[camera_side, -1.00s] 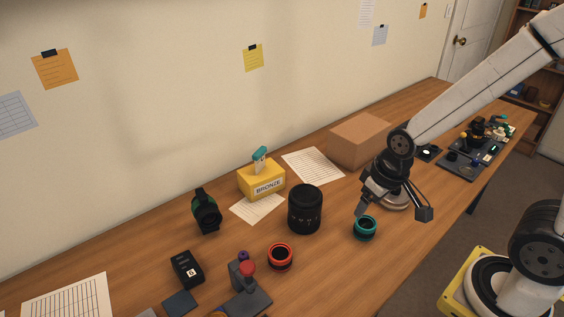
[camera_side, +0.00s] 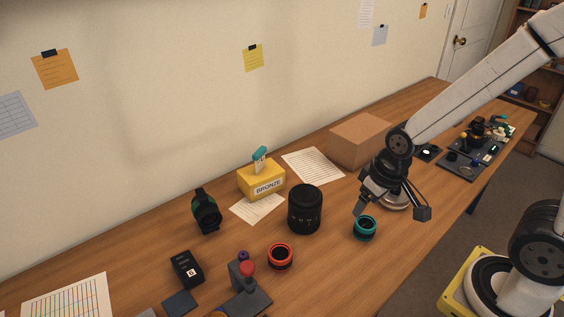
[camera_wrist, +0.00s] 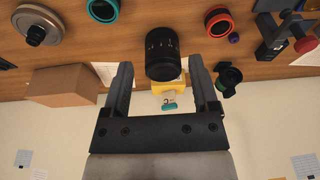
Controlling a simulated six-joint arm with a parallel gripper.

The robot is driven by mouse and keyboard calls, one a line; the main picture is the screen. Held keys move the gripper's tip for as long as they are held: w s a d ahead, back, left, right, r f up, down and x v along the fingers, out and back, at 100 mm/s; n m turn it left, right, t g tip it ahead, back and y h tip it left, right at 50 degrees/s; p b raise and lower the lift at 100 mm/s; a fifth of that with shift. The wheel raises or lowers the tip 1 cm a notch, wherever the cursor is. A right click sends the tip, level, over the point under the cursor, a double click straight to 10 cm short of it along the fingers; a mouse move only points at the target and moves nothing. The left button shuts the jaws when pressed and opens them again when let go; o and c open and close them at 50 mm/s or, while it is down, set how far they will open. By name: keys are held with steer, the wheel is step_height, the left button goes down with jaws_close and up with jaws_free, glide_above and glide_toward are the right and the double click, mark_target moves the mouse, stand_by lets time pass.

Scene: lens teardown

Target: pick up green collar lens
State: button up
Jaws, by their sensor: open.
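A short black lens with a teal-green collar (camera_side: 365,228) stands on the wooden bench, just below my gripper (camera_side: 391,212) in the side view. In the wrist view this teal collar (camera_wrist: 103,10) is at the top edge, partly cut off. A black part with a dark green ring (camera_side: 206,212) stands farther left; it also shows in the wrist view (camera_wrist: 228,78), right of my fingers. My gripper (camera_wrist: 160,92) is open and empty, its fingers spread wide above the bench. In the wrist view a large black lens (camera_wrist: 162,52) shows between and beyond the fingers.
A red-collared lens (camera_side: 280,257) lies left of the teal one, with the tall black lens (camera_side: 305,209) behind. A yellow BRONZE box (camera_side: 261,181), cardboard box (camera_side: 360,140) and red-knobbed stand (camera_side: 248,286) are nearby. Bare bench lies between the red and teal lenses.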

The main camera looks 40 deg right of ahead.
steer(key=w+a+f+t, duration=0.1)
steer(key=w+a+t, duration=0.1)
steer(key=w+a, duration=0.35)
steer(key=w+a+t+y, duration=0.1)
steer(key=w+a+t, duration=0.15)
steer(key=w, duration=0.65)
steer(key=w+a+f+t, duration=0.15)
steer(key=w+a, duration=0.25)
steer(key=w, duration=0.4)
steer(key=m+t+h, duration=0.1)
steer(key=t, duration=0.2)
glide_toward(203, 197)
steer(key=w+d, duration=0.2)
steer(key=d, duration=0.1)
steer(key=a+f+h, duration=0.1)
steer(key=w+a+f+m+t+h, duration=0.1)
steer(key=a, duration=0.1)
steer(key=w+a+f, duration=0.1)
steer(key=shift+a+t+h, duration=0.15)
steer(key=shift+t+h, duration=0.15)
steer(key=shift+h, duration=0.1)
steer(key=shift+w+f, duration=0.1)
steer(key=shift+x, duration=1.2)
steer(key=shift+w, duration=0.1)
steer(key=shift+x, duration=2.5)
